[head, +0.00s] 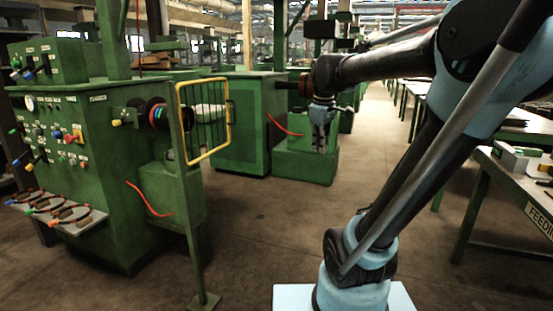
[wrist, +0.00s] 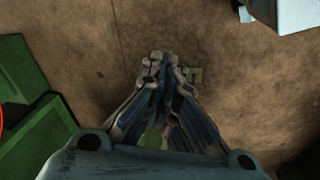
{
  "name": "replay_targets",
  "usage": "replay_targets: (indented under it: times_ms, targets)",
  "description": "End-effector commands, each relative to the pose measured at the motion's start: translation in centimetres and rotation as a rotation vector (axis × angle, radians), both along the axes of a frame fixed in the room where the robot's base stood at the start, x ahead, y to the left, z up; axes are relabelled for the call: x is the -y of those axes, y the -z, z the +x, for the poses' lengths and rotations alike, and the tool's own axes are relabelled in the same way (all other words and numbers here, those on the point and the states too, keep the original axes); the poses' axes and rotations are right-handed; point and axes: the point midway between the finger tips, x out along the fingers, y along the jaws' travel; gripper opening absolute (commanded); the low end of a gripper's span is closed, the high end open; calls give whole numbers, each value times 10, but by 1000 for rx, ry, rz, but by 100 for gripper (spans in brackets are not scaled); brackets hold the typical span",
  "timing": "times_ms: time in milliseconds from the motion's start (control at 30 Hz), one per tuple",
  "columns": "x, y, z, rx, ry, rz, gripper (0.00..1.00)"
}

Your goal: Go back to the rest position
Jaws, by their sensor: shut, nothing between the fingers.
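My gripper (head: 321,140) hangs pointing down from the end of my arm in the head view, in front of a green machine. It also shows in the wrist view (wrist: 160,62), where its fingers come together over the brown floor (wrist: 215,50). It is shut with nothing between the fingers. My arm is raised and bent, reaching from my light blue base at the bottom of the head view.
A green control machine (head: 85,150) with knobs and a yellow-framed guard (head: 230,122) stands at left. Another green machine (head: 245,125) stands behind. A table marked FEEDING (head: 525,185) is at right. Floor (head: 240,240) between them is clear.

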Motion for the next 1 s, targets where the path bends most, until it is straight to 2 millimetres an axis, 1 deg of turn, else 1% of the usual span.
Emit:
replay_targets:
  times_ms: [33,167,300,367,500,600,700,800,1000]
  targets:
    - [6,13,-16,0,59,12,0]
    - [18,47,-53,2,224,48,0]
    - [28,86,-91,2,401,86,0]
    - [31,104,-107,3,476,103,0]
    - [38,146,-141,4,646,140,0]
    - [41,170,-160,4,748,162,0]
    - [42,189,-173,4,819,177,0]
    - [43,199,-181,4,862,186,0]
    - [43,203,-183,5,881,190,0]
